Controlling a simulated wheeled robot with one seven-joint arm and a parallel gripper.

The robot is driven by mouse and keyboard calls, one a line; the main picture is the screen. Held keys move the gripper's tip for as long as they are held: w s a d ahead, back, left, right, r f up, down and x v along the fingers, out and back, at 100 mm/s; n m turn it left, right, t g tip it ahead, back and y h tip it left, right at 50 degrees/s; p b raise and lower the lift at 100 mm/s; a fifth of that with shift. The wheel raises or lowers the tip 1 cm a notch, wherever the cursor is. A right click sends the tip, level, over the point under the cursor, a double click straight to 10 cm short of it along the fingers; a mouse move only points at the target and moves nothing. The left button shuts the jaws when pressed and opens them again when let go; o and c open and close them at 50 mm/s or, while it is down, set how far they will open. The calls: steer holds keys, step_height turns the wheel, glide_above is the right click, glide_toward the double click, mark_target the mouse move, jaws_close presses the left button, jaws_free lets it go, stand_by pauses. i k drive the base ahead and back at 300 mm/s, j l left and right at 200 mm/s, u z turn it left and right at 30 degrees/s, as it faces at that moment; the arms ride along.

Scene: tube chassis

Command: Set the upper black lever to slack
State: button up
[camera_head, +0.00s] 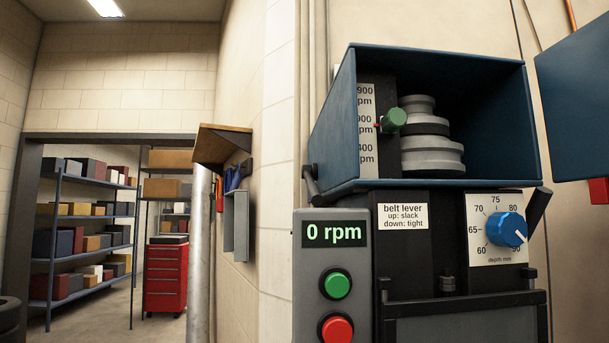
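A drill-press-like machine fills the right side of the head view. A dark lever (314,184) sits at the lower left corner of the open blue housing (440,182), its arm pointing down from its pivot. A second black lever (538,206) leans up and to the right beside the depth dial (498,230). The label (403,216) between them reads "belt lever, up: slack, down: tight". I cannot tell for certain which lever it names. My gripper is not in view.
The housing holds stepped grey pulleys (432,150) and a green knob (393,120). Below left is a panel (306,280) reading 0 rpm, with green (336,284) and red (336,328) buttons. A blue panel (575,105) sticks out at right. Shelves (56,240) and a red cabinet (166,276) stand far left.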

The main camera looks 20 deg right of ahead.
mark_target(315, 193)
steer(key=i+j+z, duration=0.1)
steer(key=j, duration=0.5)
steer(key=i+j+z, duration=0.15)
steer(key=j, duration=0.4)
steer(key=i+j+z, duration=0.1)
steer(key=j, duration=0.2)
steer(key=i+j, duration=0.2)
steer(key=i+j+z, duration=0.15)
steer(key=j, duration=0.25)
steer(key=i+j, duration=0.1)
steer(key=j, duration=0.25)
steer(key=i+l+z, duration=0.05)
